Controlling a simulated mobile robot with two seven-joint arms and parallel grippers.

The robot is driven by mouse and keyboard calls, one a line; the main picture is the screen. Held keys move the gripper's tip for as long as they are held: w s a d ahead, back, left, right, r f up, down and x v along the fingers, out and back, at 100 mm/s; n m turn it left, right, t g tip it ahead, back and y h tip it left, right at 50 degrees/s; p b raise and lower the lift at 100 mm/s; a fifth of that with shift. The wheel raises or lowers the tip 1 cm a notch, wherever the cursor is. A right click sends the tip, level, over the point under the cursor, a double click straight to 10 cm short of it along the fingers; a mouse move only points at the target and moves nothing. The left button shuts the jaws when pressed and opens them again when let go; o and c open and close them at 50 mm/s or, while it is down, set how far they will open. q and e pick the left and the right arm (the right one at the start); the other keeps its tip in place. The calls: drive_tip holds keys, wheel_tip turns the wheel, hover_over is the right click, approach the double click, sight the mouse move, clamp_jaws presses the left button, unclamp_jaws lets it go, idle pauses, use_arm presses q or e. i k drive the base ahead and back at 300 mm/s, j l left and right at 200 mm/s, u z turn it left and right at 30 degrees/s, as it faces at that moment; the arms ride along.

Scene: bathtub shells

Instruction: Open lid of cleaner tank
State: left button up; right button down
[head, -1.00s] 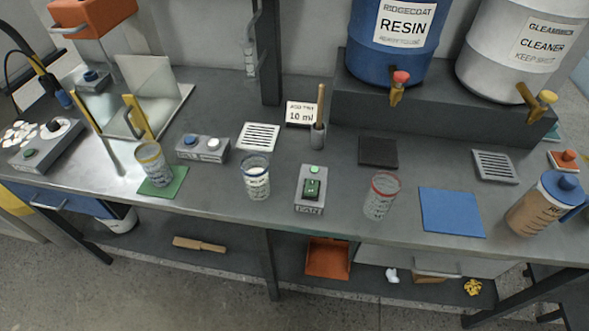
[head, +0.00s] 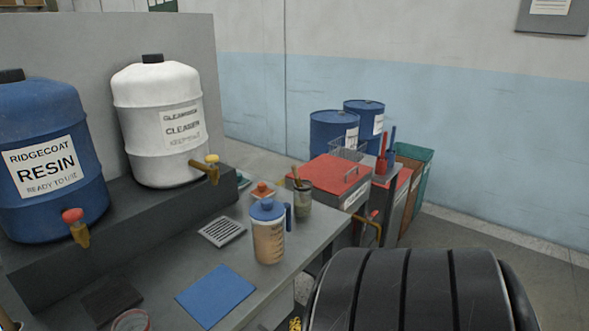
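A tank with a flat red lid (head: 330,173) stands past the right end of the bench. The lid lies shut and has a small handle (head: 351,175) near its right edge. The label on the tank's front (head: 356,195) is too small to read. A white drum labelled CLEANER (head: 160,125) stands on the raised shelf, with a black cap on top and a yellow-knobbed tap at its lower right. Neither of my grippers shows in the head view.
A blue RESIN drum (head: 47,160) stands left of the white one. On the bench (head: 165,265) are a blue-lidded jug (head: 268,240), a cup with a brush (head: 303,203) and a blue mat (head: 215,294). Blue barrels (head: 333,130) stand behind the tank. A large black ribbed form blocks the bottom right.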

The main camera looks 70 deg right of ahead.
sight(329, 174)
drive_tip(key=z, duration=2.5)
drive_tip(key=i+l+z, duration=0.2)
drive_tip(key=i+z, duration=0.15)
drive_tip(key=i, duration=0.15)
